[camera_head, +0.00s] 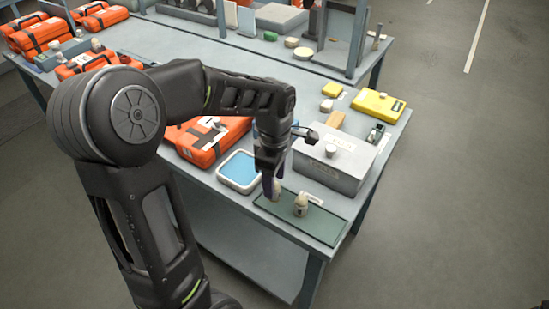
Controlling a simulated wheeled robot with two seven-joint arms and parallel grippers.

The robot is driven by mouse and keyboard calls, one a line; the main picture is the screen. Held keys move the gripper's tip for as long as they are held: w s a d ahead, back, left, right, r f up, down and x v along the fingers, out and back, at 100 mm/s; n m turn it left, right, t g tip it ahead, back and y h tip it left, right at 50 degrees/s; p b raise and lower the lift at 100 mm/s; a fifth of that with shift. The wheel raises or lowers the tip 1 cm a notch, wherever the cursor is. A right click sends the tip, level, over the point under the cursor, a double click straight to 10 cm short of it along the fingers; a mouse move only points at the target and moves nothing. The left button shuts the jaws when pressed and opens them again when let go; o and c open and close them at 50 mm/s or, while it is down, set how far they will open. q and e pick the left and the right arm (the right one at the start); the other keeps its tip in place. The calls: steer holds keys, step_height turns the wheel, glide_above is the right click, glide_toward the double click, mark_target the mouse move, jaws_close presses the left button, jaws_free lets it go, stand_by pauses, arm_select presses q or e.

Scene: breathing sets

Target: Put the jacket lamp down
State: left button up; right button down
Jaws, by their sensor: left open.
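My left gripper (271,188) points down over the dark green mat (325,229) at the table's front corner. It is open. A small pale object, which looks like a jacket lamp (277,191), stands on or just above the mat at its fingertips; I cannot tell whether it touches the fingers. A second small pale lamp-like piece (301,204) stands upright on the mat to the right, with a white label (312,198) behind it. My right gripper is not in view.
A grey box (335,161) stands behind the mat. A blue-bottomed tray (239,171) and an orange case (205,141) are on the left. A yellow case (378,105) lies at the back right. The mat's right part is bare, close to the table edge.

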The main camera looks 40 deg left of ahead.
arm_select(q)
step_height(320, 180, up, 10)
steer(key=shift+f, duration=0.15)
stand_by(1.6)
